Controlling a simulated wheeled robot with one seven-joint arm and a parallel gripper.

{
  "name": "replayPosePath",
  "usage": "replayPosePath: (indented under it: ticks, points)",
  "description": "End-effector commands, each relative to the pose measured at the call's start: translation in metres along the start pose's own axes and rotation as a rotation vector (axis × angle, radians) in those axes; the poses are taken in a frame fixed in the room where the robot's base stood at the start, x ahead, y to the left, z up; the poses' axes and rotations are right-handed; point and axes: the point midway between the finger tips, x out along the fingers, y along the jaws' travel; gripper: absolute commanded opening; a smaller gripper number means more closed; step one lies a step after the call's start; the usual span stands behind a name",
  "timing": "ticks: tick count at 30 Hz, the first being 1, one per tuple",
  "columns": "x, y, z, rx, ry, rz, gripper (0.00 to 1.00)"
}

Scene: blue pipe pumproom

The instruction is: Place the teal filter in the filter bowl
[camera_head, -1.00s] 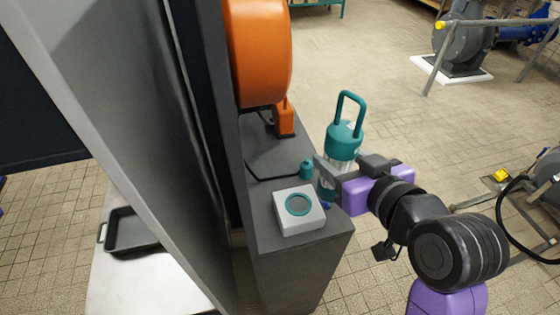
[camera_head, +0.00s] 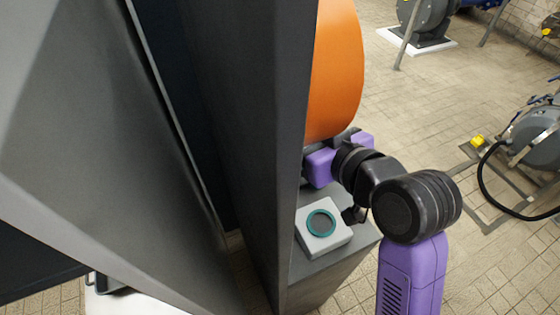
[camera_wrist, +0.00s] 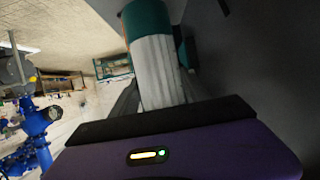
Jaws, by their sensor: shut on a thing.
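The teal filter (camera_wrist: 155,65) has a teal end cap and a white pleated body in the wrist view. My gripper (camera_wrist: 158,92) is shut around its pleated body. In the head view my gripper's purple body shows beside the dark panel; its fingers and the filter are hidden there. A pale grey block (camera_head: 335,242) with a teal-rimmed round opening (camera_head: 321,223) sits on the grey ledge, below and in front of my gripper. I cannot tell whether this block is the filter bowl.
A tall dark grey panel (camera_head: 245,130) fills the left and middle of the head view, close to my gripper. A large orange round housing (camera_head: 338,75) stands behind it. Open tiled floor (camera_head: 460,90) lies to the right, with a grey pump (camera_head: 535,135) and black hose.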

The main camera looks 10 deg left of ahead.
Motion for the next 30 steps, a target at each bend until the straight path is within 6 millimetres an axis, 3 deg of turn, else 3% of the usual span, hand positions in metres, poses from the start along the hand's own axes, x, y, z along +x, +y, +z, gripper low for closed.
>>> replayPosePath:
  ticks: [6,18,30]
  points:
    - [0.015,-0.001,0.038,0.003,-0.006,-0.001,0.06]
    - [0.032,-0.001,0.079,0.003,-0.005,-0.001,0.06]
    - [0.035,0.0,0.087,0.0,-0.001,0.0,0.06]
